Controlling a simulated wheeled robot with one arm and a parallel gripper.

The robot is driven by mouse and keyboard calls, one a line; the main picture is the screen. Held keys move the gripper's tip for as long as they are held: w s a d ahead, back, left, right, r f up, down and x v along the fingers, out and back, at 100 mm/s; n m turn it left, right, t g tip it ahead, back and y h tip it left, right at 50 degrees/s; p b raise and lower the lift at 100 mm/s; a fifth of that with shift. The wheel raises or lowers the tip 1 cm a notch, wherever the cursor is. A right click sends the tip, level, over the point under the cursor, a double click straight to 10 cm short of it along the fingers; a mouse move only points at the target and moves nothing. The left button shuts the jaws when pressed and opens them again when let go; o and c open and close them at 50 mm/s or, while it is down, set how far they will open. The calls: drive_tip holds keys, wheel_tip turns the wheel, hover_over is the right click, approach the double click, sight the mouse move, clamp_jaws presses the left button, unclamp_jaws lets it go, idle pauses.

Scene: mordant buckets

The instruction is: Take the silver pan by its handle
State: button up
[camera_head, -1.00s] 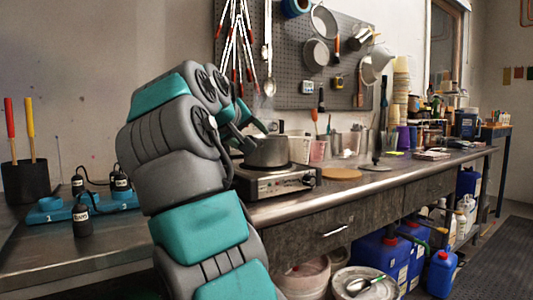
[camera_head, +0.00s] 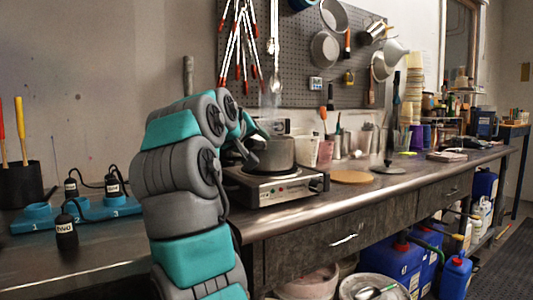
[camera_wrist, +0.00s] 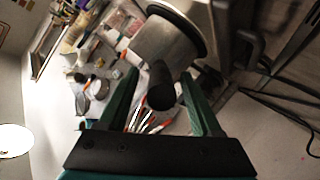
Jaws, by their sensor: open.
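The silver pan (camera_head: 279,153) sits upright on a hot plate (camera_head: 270,188) on the workbench. In the wrist view the pan (camera_wrist: 166,42) shows at the top, with its dark handle (camera_wrist: 160,92) pointing toward my palm. My gripper (camera_wrist: 160,75) is open, its two green fingers on either side of the handle, apart from it as far as I can see. In the head view my gripper (camera_head: 256,140) is just left of the pan, and my arm hides most of the handle.
Blue numbered holders (camera_head: 75,215) and a small black bottle (camera_head: 66,232) stand left of my arm. A round tan board (camera_head: 351,177) and a dark stand (camera_head: 389,165) are right of the hot plate. A pegboard (camera_head: 300,75) with hanging tools is behind.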

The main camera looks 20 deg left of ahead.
drive_tip(key=shift+x, duration=1.2)
drive_tip(key=shift+c, duration=0.3)
clamp_jaws()
